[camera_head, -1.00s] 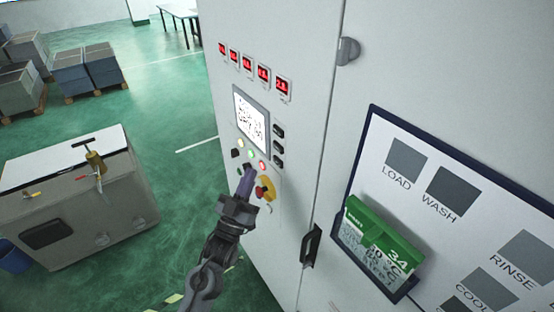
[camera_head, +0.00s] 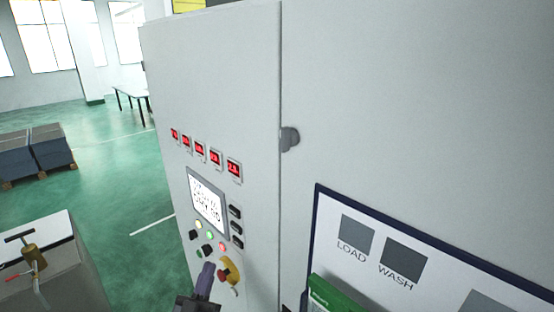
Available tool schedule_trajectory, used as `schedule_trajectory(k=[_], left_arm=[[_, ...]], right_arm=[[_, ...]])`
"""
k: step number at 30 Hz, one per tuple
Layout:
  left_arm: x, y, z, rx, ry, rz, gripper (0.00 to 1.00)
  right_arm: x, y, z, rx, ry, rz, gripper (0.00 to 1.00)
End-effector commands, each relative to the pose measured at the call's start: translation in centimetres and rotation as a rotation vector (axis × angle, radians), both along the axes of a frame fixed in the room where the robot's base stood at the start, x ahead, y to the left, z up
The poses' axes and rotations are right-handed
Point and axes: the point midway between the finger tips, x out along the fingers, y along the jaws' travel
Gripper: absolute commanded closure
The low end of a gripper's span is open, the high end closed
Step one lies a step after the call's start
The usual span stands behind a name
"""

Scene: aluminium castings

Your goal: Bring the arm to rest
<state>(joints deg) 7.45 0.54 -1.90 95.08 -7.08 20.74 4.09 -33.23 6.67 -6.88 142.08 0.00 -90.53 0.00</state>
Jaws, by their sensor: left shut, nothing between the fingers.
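My left gripper (camera_head: 205,277) is at the bottom of the head view, its purple-grey fingers shut and empty. The fingertips lie just below the buttons of the grey cabinet's control panel, left of a yellow and red knob (camera_head: 230,270). I cannot tell whether they touch the panel. Most of my left arm is cut off by the lower edge. My right gripper is not in view.
The cabinet (camera_head: 215,80) carries red displays (camera_head: 201,149), a lit screen (camera_head: 207,201) and buttons. A board (camera_head: 420,258) with a green box (camera_head: 333,295) is on the right. A workbench (camera_head: 50,262) stands lower left; green floor (camera_head: 115,195) lies between.

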Motion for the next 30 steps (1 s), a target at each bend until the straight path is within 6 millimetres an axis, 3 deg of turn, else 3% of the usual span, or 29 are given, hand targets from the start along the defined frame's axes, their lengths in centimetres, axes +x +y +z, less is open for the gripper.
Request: schedule_trajectory(k=[3,8,18,24,30], left_arm=[[-2.1,0.0,-3.6,0.01,0.085,-0.003,1.0],[-6.9,-0.2,-6.3,0.034,0.191,-0.012,1.0],[-17.5,-0.5,-11.9,0.171,0.825,0.005,1.0],[-24.1,0.0,-13.2,0.25,1.214,0.018,1.0],[-29.0,0.9,-13.0,0.307,1.503,0.029,1.0]], right_arm=[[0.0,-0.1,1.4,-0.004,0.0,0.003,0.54],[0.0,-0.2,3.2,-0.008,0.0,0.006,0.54],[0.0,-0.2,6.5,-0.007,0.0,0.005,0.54],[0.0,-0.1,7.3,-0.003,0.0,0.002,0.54],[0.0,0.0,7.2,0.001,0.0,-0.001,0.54]])
